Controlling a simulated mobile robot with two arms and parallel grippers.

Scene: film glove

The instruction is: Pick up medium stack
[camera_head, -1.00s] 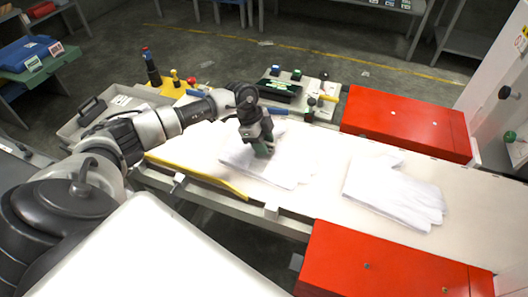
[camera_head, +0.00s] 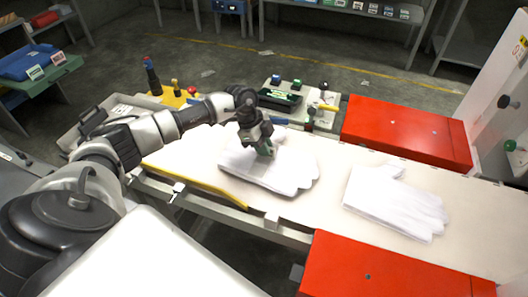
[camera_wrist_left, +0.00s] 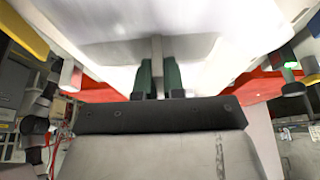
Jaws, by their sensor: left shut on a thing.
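A stack of white gloves (camera_head: 285,176) lies at the middle of the pale table, its fingers to the right. My left gripper (camera_head: 264,150) is shut on this stack at its upper side. In the left wrist view the green fingertips (camera_wrist_left: 158,75) meet the white stack (camera_wrist_left: 100,40), which fills the upper part. A second stack of white gloves (camera_head: 395,200) lies apart to the right. I cannot tell how thick each stack is. My right gripper is not in view.
Red boxes stand at the back (camera_head: 405,130) and front (camera_head: 385,270) of the table (camera_head: 330,205). A yellow bar (camera_head: 195,185) runs along the front left edge. A tool tray (camera_head: 300,105) stands behind the held stack. Bare table lies between the stacks.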

